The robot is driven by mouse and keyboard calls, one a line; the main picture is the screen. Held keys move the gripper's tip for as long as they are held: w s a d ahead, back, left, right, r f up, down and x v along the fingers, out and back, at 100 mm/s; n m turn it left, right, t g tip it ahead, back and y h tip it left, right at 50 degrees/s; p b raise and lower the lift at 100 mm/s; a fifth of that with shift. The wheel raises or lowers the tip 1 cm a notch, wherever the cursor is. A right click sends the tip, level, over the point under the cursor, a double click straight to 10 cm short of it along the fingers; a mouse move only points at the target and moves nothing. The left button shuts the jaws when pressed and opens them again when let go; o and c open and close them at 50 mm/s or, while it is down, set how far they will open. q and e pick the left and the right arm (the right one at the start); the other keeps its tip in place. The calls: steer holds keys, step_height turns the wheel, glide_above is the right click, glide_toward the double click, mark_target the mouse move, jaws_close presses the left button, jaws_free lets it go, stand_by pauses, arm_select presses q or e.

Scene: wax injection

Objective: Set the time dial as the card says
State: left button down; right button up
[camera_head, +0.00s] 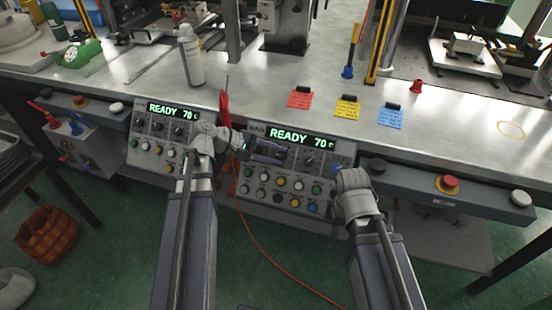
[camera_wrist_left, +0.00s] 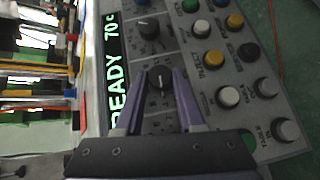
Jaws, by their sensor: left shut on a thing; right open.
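My left gripper (camera_head: 270,152) is at the upper part of the right-hand control panel (camera_head: 243,186), below its green "READY 70 c" display (camera_head: 300,138). In the left wrist view, my left gripper (camera_wrist_left: 158,82) has its purple fingers on either side of a black round dial (camera_wrist_left: 160,78), shut on it. The dial's label is too blurred to read. A second black dial (camera_wrist_left: 148,28) with a pale pointer line is beside it, free. My right gripper (camera_head: 333,170) is by the panel's right edge; its fingers are largely hidden. Red (camera_head: 300,99), yellow (camera_head: 347,108) and blue (camera_head: 390,117) cards stand on the bench; their text is unreadable.
Several coloured buttons (camera_wrist_left: 228,97) lie below the dials. Another panel (camera_head: 144,152) is to the left. A red-handled tool (camera_head: 225,105) with a red cord hangs near my left wrist. A white bottle (camera_head: 191,58) stands on the bench. A red stop button (camera_head: 449,182) is at right.

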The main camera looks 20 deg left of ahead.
arm_select(q)
steer(key=shift+s+f+n+t+b, duration=0.1)
steer(key=shift+n+t+b, duration=0.2)
stand_by(0.4)
steer(key=c, duration=0.5)
jaws_free()
steer(key=p+v, duration=0.3)
steer(key=v, duration=0.5)
steer(key=shift+f+p, duration=0.1)
steer(key=shift+p, duration=0.2)
